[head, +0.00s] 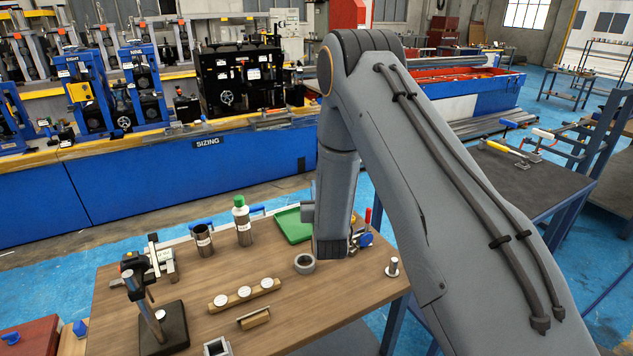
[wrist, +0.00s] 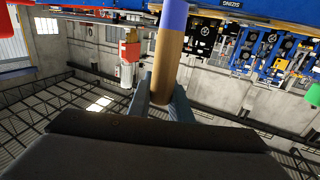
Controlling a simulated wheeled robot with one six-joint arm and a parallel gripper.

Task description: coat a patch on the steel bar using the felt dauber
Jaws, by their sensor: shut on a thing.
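In the wrist view my gripper (wrist: 164,99) is shut around the tan shaft of a rod-like tool with a blue end, which I take to be the felt dauber (wrist: 168,55). Its blue end reaches the top edge of the picture, and no felt tip can be made out. In the head view my arm hides the gripper and the tool. A pale straight bar (head: 180,241), possibly the steel bar, runs along the back of the wooden table (head: 330,297), with blue handles near it. The bar is partly hidden, and I see no clear coated patch.
A green-capped bottle (head: 242,222), a metal cup (head: 203,241) and a green tray (head: 293,225) stand at the back. A wooden strip with white discs (head: 244,293), a grey ring (head: 305,263) and a black-based stand (head: 162,330) occupy the table. The right front is mostly clear.

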